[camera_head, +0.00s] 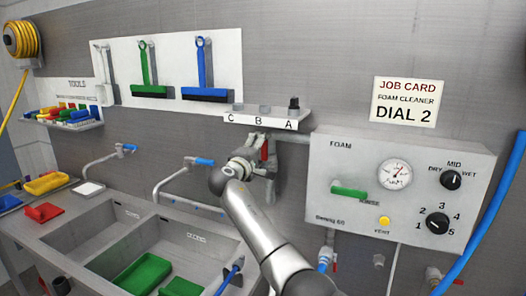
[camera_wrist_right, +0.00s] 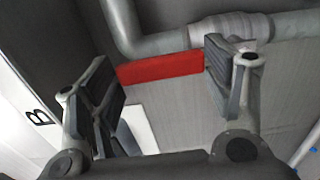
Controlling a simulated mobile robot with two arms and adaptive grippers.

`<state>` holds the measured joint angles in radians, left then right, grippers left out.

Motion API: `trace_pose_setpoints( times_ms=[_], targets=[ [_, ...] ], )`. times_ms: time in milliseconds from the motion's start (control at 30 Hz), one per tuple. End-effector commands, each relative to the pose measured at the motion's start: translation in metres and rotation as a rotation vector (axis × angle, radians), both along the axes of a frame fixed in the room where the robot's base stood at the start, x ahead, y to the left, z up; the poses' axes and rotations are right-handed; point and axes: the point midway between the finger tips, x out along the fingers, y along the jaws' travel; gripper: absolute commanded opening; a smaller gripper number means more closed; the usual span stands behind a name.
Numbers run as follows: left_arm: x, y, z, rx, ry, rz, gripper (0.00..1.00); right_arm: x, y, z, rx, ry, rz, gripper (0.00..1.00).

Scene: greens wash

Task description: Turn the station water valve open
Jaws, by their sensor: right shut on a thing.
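The station water valve shows as a red lever (camera_head: 265,149) on grey pipework under the small A-B-C shelf, left of the foam panel. In the right wrist view the red lever (camera_wrist_right: 160,67) spans the gap between the finger pads, lying across it below a grey pipe. My right gripper (camera_head: 256,167) reaches up to the valve and is shut on the lever. Its own wrist and the pipe fittings partly hide the grip in the head view. My left gripper is not in view.
The foam panel (camera_head: 430,165) with gauge, green handle and dials is close on the right. The shelf (camera_head: 280,121) hangs just above the gripper. Sinks (camera_head: 110,245) with taps and green and blue items lie left and below. A blue hose (camera_head: 490,225) hangs far right.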

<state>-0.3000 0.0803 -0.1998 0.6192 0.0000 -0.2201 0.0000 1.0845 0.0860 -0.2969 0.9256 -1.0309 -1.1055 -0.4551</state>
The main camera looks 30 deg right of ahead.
Motion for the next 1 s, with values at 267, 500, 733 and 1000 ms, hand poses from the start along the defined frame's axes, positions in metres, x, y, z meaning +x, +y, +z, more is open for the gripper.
trace_pose_setpoints(
  times_ms=[267,500,733,1000],
  targets=[
    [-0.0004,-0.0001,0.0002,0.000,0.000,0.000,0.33,0.0006,0.0009,0.0010,-0.011,0.007,0.002,0.30],
    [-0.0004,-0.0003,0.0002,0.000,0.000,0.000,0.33,0.0006,0.0009,0.0008,-0.009,0.006,0.002,0.91],
    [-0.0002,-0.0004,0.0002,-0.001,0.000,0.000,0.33,0.0004,0.0006,0.0004,-0.006,0.005,0.001,0.95],
    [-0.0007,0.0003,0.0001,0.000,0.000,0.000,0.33,-0.0019,0.0041,0.0001,-0.005,0.004,0.002,0.95]
  ],
)
